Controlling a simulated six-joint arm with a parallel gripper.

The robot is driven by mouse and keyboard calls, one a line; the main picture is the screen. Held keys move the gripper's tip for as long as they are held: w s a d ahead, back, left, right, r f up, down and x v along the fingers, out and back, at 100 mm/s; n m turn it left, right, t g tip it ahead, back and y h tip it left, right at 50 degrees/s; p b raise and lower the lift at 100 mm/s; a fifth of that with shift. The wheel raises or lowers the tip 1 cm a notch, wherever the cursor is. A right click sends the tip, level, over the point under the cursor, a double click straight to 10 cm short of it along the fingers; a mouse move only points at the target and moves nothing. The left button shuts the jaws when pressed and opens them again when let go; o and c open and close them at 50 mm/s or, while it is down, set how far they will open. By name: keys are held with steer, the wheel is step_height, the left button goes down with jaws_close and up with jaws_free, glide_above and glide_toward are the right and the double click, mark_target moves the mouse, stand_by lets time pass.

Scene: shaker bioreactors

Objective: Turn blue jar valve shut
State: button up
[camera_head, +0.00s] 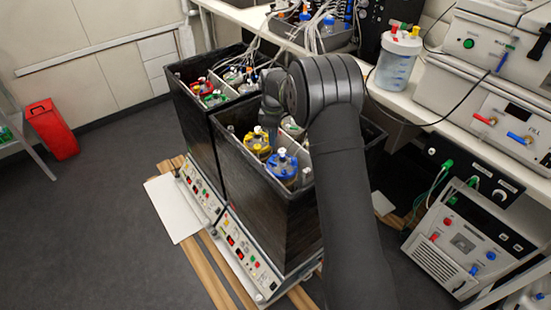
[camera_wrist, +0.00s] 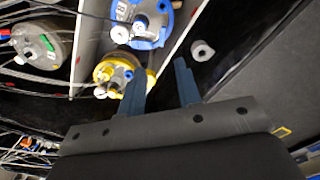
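The blue jar (camera_head: 283,174) sits in the near black box, its blue lid and pale fittings facing up. In the wrist view the blue lid (camera_wrist: 150,40) is at the top, with white knobs on it; I cannot tell which way its valve is turned. The yellow jar (camera_head: 257,150) stands beside it and also shows in the wrist view (camera_wrist: 103,74). My gripper (camera_wrist: 160,68) is open, with an empty gap between its two blue-grey fingers. The left finger overlaps the yellow jar's edge in that view; the blue jar lies beyond the fingertips. My arm hides part of the box in the head view.
The near black box (camera_head: 258,190) has high walls and a white divider around the jars. A second black box (camera_head: 193,130) with more jars stands behind it. Cables and tubes hang over the boxes. A bench with instruments (camera_head: 485,110) is at the right. Open floor (camera_head: 100,220) lies left.

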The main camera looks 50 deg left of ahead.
mark_target(274, 163)
step_height(274, 163, up, 6)
steer(key=m, duration=0.5)
steer(key=f, duration=1.7)
steer(key=shift+d+f, duration=0.1)
steer(key=shift+d, duration=0.25)
